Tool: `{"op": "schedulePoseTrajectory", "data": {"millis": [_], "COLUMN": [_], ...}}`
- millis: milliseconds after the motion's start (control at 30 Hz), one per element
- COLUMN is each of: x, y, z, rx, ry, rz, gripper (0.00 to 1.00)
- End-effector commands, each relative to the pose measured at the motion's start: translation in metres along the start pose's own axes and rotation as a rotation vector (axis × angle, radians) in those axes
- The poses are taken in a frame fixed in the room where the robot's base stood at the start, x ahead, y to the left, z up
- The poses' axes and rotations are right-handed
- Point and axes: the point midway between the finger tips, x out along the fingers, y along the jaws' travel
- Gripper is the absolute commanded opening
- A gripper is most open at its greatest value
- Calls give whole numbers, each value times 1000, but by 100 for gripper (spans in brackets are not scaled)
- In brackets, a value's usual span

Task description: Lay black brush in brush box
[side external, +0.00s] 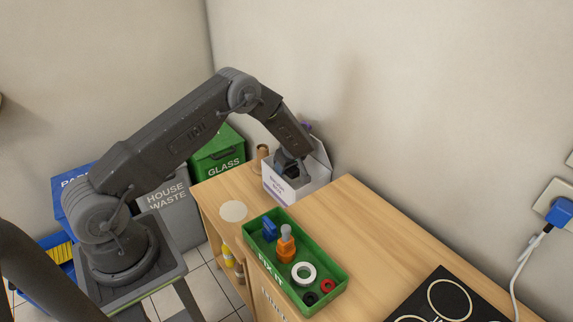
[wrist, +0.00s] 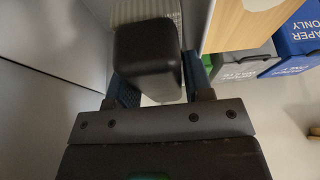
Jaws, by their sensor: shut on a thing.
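The brush box (side external: 275,187) is a white open box with lettering on its front, at the far end of the wooden counter in the side external view. My gripper (side external: 291,172) points down at the box's opening, its fingers partly hidden by the front wall. In the wrist view my gripper (wrist: 160,85) is shut on the black brush (wrist: 147,58). The brush's black block lies between the two fingers, and pale bristles (wrist: 146,11) show beyond it. I cannot tell whether the brush touches the box floor.
A green FIX IT tray (side external: 263,262) with tools and tape rolls stands nearer on the wooden counter (side external: 350,215). A round pale disc (side external: 233,211) lies left of it. A brown wooden item (side external: 262,153) stands beside the box. A black hob (side external: 440,300) is at front right.

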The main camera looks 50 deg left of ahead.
Motion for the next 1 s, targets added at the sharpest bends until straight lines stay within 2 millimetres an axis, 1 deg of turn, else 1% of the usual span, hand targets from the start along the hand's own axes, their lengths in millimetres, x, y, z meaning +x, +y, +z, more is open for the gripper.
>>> {"op": "schedulePoseTrajectory", "data": {"millis": [400, 433, 500, 733, 1000], "x": [0, 0, 0, 0, 0], "y": [0, 0, 0, 0, 0], "z": [0, 0, 0, 0, 0], "rx": [0, 0, 0, 0, 0], "ry": [0, 0, 0, 0, 0], "rz": [0, 0, 0, 0, -1], "gripper": [18, 49, 56, 77, 77]}}
